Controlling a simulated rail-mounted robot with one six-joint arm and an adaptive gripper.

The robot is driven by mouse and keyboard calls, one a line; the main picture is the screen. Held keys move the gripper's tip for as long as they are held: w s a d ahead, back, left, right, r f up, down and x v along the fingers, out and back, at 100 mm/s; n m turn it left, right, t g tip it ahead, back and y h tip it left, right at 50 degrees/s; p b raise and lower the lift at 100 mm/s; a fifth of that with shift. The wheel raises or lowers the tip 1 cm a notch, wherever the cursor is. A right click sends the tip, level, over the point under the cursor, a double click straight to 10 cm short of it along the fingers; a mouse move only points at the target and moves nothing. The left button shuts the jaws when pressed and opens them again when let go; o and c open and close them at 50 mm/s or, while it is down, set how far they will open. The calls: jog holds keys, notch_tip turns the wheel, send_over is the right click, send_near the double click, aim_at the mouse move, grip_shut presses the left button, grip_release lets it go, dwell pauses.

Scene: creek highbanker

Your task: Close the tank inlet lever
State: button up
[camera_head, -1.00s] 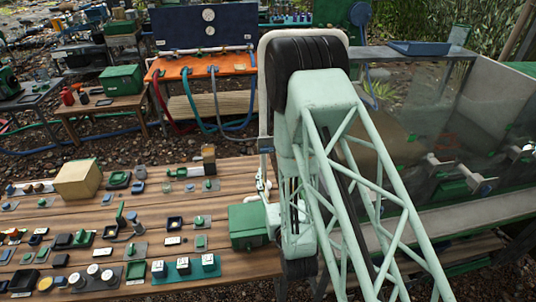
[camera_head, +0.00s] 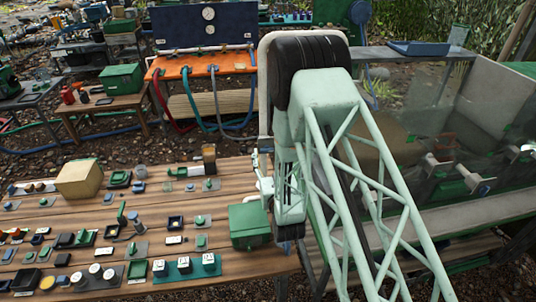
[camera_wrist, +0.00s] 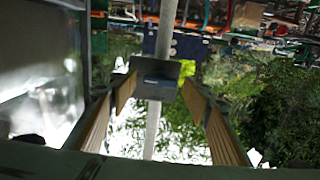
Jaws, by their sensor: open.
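In the wrist view my gripper (camera_wrist: 158,92) is open, its two ribbed tan fingers spread on either side of a small grey plate (camera_wrist: 157,68). A pale pipe (camera_wrist: 152,130) runs upright behind the plate. I cannot tell whether this plate is the tank inlet lever, or whether a finger touches it. In the head view the glass-walled tank (camera_head: 490,112) stands at the right. On its near side are pale fittings with green and grey-blue ends (camera_head: 475,184); which is the inlet lever is unclear. My arm hides the gripper's fingers in the head view.
A wooden table (camera_head: 105,210) at the left holds many small parts, and a green box (camera_head: 249,226) sits near its right end, close to my arm. An orange table (camera_head: 200,66) with hoses stands behind. A glassy panel (camera_wrist: 40,80) fills the wrist view's left side.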

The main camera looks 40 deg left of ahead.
jog(key=shift+w+a, duration=0.15)
jog(key=c, duration=0.8)
jog(key=shift+c, duration=0.2)
jog(key=shift+f+n+b, duration=0.1)
jog(key=shift+n+b, duration=0.6)
jog(key=shift+b, duration=0.55)
jog(key=shift+n+b, duration=8.3)
jog(key=shift+b, duration=1.05)
